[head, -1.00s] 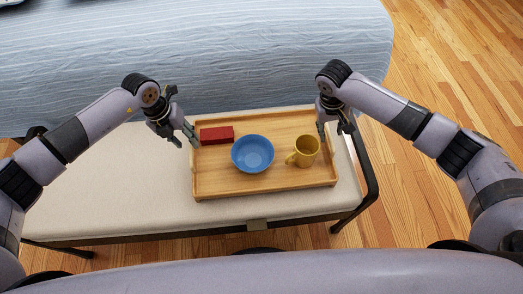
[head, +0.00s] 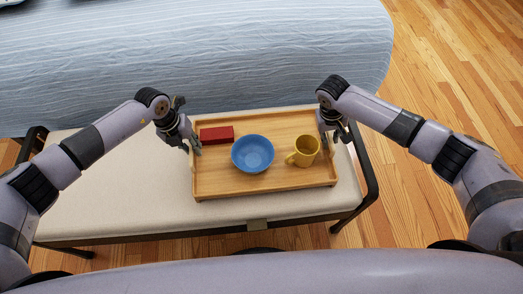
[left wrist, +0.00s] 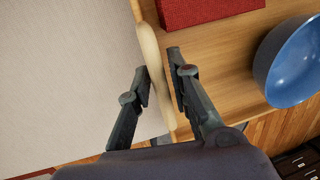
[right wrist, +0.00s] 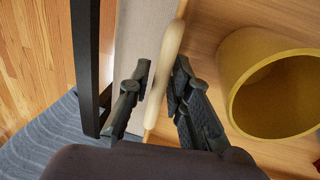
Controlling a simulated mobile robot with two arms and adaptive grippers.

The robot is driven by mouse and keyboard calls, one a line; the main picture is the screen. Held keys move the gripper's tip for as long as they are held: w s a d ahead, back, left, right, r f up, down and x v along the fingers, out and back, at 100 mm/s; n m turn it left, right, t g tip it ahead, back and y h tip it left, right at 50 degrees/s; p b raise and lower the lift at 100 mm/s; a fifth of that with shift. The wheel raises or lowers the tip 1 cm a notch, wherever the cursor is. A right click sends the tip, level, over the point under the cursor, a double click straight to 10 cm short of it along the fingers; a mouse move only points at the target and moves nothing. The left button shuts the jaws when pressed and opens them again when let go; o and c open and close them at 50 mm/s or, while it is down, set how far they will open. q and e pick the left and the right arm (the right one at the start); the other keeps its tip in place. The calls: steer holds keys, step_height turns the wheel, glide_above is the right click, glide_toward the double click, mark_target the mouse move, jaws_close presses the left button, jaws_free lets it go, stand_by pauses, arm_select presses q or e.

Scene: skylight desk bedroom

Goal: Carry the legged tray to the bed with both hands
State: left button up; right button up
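The wooden tray (head: 225,186) rests on the cream bench, holding a red box (head: 216,134), a blue bowl (head: 253,154) and a yellow mug (head: 304,152). Its legs cannot be made out. My left gripper (head: 193,147) is at the tray's left end. In the left wrist view its open fingers (left wrist: 160,75) stand on either side of the raised end rim (left wrist: 149,50), with gaps. My right gripper (head: 335,134) is at the right end. In the right wrist view its open fingers (right wrist: 160,82) straddle the other rim (right wrist: 171,50), the inner finger close to it.
The bed (head: 200,60) with a striped blue cover lies just behind the bench, its visible top clear. The bench (head: 110,185) has free room left of the tray. A dark metal frame (head: 371,175) rises at the bench's right end. Wood floor (head: 450,70) is open at right.

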arm_select(q)
jaws_close()
arm_select(e)
jaws_close()
arm_select(q)
steer(key=shift+r, duration=0.1)
arm_select(e)
steer(key=shift+w+r, duration=0.1)
